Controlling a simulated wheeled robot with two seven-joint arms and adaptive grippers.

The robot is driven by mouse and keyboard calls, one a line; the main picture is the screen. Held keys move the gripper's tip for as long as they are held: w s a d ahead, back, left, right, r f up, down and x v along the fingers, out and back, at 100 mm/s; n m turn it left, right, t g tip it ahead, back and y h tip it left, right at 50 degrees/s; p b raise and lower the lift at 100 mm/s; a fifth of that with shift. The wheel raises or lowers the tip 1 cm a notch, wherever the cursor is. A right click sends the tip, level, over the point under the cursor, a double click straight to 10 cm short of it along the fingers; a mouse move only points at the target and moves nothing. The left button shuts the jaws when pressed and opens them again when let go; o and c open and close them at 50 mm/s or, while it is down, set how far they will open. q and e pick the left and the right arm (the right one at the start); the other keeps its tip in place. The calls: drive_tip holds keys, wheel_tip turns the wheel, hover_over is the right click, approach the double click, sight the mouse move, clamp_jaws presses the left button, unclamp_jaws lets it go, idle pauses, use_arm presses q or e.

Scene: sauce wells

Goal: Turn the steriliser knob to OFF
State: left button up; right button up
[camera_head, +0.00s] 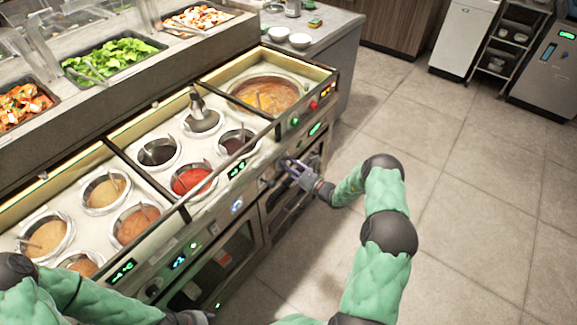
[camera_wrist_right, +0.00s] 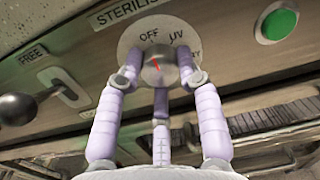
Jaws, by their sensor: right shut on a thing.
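The steriliser knob (camera_wrist_right: 158,67) is a small grey metal dial on a round pale plate under a STERILIS... sign. The plate reads OFF, UV and a third word partly hidden by a finger. The knob's red mark points up and slightly left, towards the OFF side. My right gripper (camera_wrist_right: 157,76) is shut on the knob, with lilac fingers on both sides and one below. In the head view my right gripper (camera_head: 294,168) is at the counter's front panel, and the knob is too small to tell. My left gripper (camera_head: 188,317) is partly seen at the bottom edge.
A green button (camera_wrist_right: 279,20) is right of the knob, and a black-knobbed lever (camera_wrist_right: 20,107) marked FREE is left. The counter (camera_head: 193,213) holds sauce wells and a large pot (camera_head: 266,94). Open tiled floor (camera_head: 460,170) lies to the right.

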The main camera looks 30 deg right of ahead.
drive_tip(key=shift+s+a+f, duration=0.2)
drive_tip(key=shift+s+f, duration=0.05)
drive_tip(key=shift+f, duration=0.25)
drive_tip(key=o, duration=1.1)
drive_tip(key=shift+o, duration=0.2)
drive_tip(key=shift+w+d+r, duration=0.15)
drive_tip(key=shift+d+r, duration=0.05)
drive_tip(key=shift+r, duration=0.05)
drive_tip(key=v, duration=1.2)
drive_tip(key=shift+a, duration=0.1)
